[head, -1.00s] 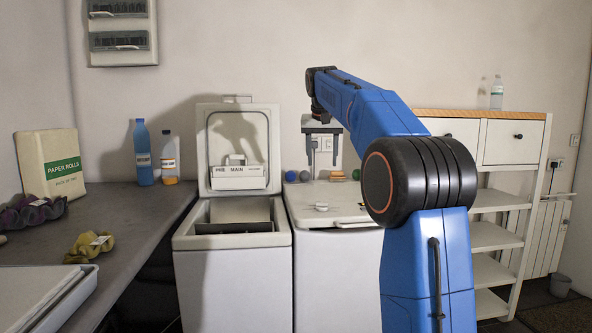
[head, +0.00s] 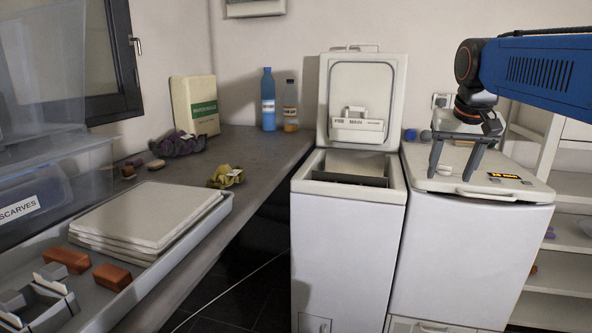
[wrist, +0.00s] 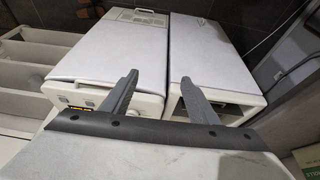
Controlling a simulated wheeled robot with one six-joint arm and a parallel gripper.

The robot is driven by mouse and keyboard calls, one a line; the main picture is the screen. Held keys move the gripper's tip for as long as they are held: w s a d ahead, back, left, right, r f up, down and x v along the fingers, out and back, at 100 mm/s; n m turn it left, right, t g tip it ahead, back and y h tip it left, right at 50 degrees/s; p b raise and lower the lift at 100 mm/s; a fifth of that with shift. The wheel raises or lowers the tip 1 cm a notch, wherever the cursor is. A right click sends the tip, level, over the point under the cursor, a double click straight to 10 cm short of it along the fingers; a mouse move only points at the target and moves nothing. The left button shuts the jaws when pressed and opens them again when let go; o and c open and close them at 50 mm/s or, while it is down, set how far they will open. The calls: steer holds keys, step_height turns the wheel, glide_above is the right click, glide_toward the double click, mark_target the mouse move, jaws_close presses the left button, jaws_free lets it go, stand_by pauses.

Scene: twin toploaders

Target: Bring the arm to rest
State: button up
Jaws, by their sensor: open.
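My gripper (head: 452,174) hangs from the blue arm (head: 540,72) at the right of the head view. Its two grey fingers are apart and point down, with nothing between them. In the head view it appears in front of the closed right toploader (head: 470,250); I cannot tell its exact height above the lid. The left toploader (head: 347,255) stands beside it with its lid (head: 362,100) raised and its drum opening exposed. In the wrist view the fingers (wrist: 160,98) are spread and empty, with both machines beyond them.
A clear scarves bin (head: 45,130) stands far left. White shelves (head: 565,235) stand at right.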

steer(key=s+a+f+n, duration=0.1)
steer(key=s+a+f, duration=0.2)
steer(key=s+f, duration=0.9)
steer(key=s+a+f+n+y, duration=0.1)
steer(key=s+a+f, duration=0.3)
steer(key=s+f, duration=0.9)
steer(key=shift+s+n, duration=0.2)
steer(key=shift+n, duration=0.4)
steer(key=shift+r, duration=0.1)
